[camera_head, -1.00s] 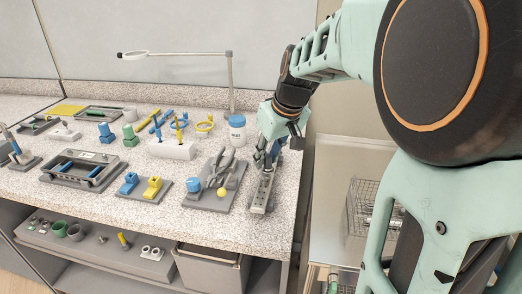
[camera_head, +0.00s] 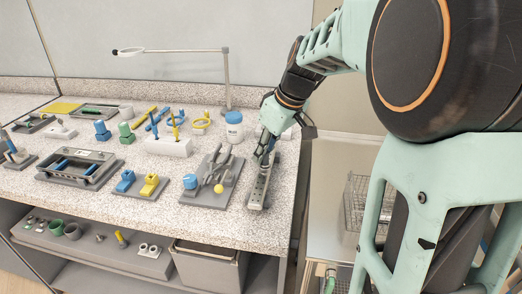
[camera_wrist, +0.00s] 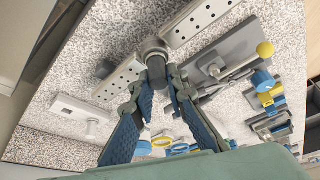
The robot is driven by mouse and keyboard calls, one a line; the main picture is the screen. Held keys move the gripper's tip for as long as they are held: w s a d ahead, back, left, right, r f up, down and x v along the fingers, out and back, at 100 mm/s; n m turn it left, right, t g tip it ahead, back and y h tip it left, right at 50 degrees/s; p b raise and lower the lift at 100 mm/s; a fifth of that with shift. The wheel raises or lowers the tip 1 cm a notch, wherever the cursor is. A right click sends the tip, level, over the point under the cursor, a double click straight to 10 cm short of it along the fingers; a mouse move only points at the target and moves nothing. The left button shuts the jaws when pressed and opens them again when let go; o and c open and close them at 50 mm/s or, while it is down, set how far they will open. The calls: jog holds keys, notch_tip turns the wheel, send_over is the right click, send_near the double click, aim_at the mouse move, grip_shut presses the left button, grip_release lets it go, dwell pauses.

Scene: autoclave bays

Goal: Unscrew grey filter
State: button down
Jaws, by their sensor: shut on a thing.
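The grey filter (camera_wrist: 155,72) shows in the wrist view as a short dark grey cylinder between my fingertips, with a lighter round collar at its far end. It meets a pale block with holes (camera_wrist: 120,82), which continues on the other side of it. My gripper (camera_wrist: 156,82) is shut on the filter, one blue-padded finger on each side. In the head view my gripper (camera_head: 265,156) points down at the far part of the long grey block (camera_head: 257,192) near the bench's right end. The filter is mostly hidden there by my fingers.
A grey board (camera_head: 196,199) with tools and a yellow ball lies just left of the block. A blue-lidded white jar (camera_head: 234,134) stands behind. A lamp arm (camera_head: 225,85) rises at the back. The bench's right edge is close, with a wire basket (camera_head: 356,205) beyond.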

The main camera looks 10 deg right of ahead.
jog(key=shift+s+f, duration=0.1)
jog(key=shift+s+n+g+y, duration=0.1)
jog(key=shift+n+g+y, duration=0.4)
jog(key=shift+n, duration=1.2)
jog(key=shift+n+g+p, duration=0.35)
jog(key=shift+n+g, duration=0.05)
jog(key=shift+n, duration=0.2)
jog(key=shift+s+f+n+g+p, duration=0.15)
jog(key=shift+n+g+p, duration=0.2)
jog(key=shift+n, duration=0.75)
jog(key=shift+n+g+p, duration=0.45)
jog(key=shift+n+p, duration=0.2)
jog(key=shift+n, duration=0.55)
jog(key=shift+s+n, duration=0.1)
jog(key=shift+n, duration=0.4)
